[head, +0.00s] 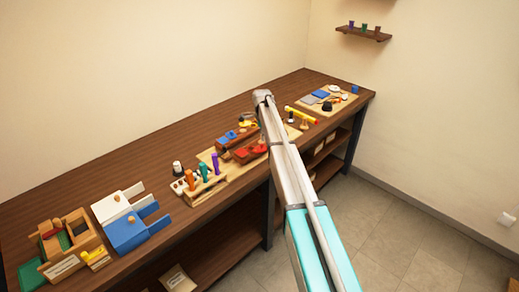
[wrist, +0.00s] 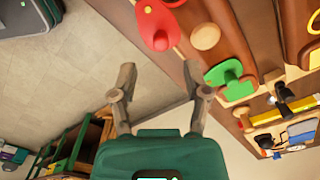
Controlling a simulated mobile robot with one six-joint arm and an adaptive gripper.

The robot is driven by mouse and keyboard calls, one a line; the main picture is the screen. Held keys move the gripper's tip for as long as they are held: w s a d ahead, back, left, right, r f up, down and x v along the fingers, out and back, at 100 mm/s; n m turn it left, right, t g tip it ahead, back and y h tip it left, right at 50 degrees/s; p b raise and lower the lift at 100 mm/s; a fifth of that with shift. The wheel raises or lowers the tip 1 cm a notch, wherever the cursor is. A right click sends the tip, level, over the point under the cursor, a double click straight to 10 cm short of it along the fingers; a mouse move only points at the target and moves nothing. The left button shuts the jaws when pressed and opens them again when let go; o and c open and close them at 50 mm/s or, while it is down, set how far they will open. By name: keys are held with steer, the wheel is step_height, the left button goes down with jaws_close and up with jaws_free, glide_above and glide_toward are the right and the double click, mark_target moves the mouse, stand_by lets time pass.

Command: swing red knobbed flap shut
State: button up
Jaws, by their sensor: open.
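The red knobbed flap (wrist: 160,24) is at the top of the wrist view, partly cut off by the frame edge. It juts out from the side of a brown wooden block, with floor visible beyond it. In the head view red parts (head: 250,152) show on the wooden block, left of my arm; how far the flap stands open I cannot tell. My gripper (wrist: 160,85) is open and empty, its two fingers pointing toward the flap but apart from it.
A green knobbed piece (wrist: 230,78) sits right of my right finger, close to it. A tan disc (wrist: 205,37) lies between red and green. Colored pegs (head: 203,170) stand left of the block. A yellow-handled tool (head: 300,114) lies right of my arm.

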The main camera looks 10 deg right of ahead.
mark_target(262, 144)
steer(key=shift+f+b, duration=2.6)
steer(key=shift+f, duration=0.3)
